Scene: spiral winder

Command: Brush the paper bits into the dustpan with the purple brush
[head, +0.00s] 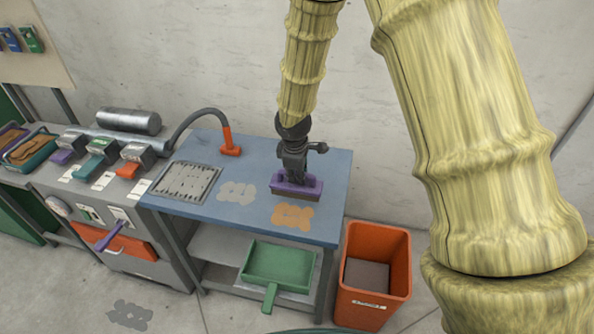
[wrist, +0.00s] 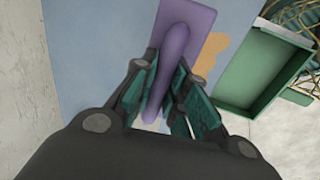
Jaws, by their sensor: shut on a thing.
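The purple brush (head: 297,187) is upright at the right part of the blue table (head: 235,155), its brownish bristles down at or just above the top. My gripper (head: 293,165) is shut on its handle from above; the wrist view shows the purple handle (wrist: 172,60) between the green finger pads. A flat orange patch of bits (head: 292,216) lies just in front of the brush. A flat grey patch (head: 237,193) lies to its left. The green dustpan (head: 278,264), with its handle toward the front, is below the tabletop at the front edge, and looks empty.
An orange bin (head: 372,275) stands on the floor right of the table. A grey grate (head: 187,182) and an orange-ended hose (head: 230,145) are on the table's left. A machine with levers (head: 105,160) adjoins on the left. A dark patch (head: 130,314) lies on the floor.

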